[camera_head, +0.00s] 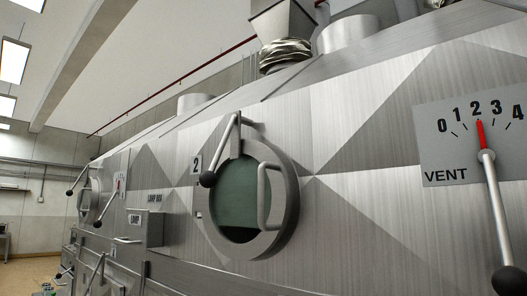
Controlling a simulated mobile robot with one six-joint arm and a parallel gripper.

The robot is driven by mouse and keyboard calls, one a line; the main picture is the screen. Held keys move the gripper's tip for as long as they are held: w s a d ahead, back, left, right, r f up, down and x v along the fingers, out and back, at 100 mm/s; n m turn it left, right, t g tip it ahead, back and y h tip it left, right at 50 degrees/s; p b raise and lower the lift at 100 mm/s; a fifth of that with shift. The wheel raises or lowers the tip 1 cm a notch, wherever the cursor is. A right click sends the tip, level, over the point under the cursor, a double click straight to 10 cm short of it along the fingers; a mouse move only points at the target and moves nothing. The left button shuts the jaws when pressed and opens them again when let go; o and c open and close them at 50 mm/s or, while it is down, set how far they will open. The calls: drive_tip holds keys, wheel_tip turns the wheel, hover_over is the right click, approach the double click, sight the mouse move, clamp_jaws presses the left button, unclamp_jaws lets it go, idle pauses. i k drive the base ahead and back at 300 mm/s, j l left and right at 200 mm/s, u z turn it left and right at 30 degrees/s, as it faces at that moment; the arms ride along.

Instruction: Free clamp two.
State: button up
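Clamp two (225,146) is a metal lever with a black ball knob, beside a plate marked 2 (196,163). Its pivot is at the top of a round door (287,177), and the lever slants down to the left, the knob in front of the door's upper left rim. A short metal piece reaches from the pivot down over the top of the rim. The door has a dark green window (235,198) and a curved handle (264,200) on its right side, and looks closed. My gripper is not in view.
A vent lever (495,205) with a black knob stands at the right, its red pointer near 2 on the vent plate (440,150). A lamp box (154,229) juts out left of the door. Another round door with a ball-knob lever (78,180) is farther left.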

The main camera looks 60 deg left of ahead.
sight(208, 179)
drive_tip(key=u, duration=2.4)
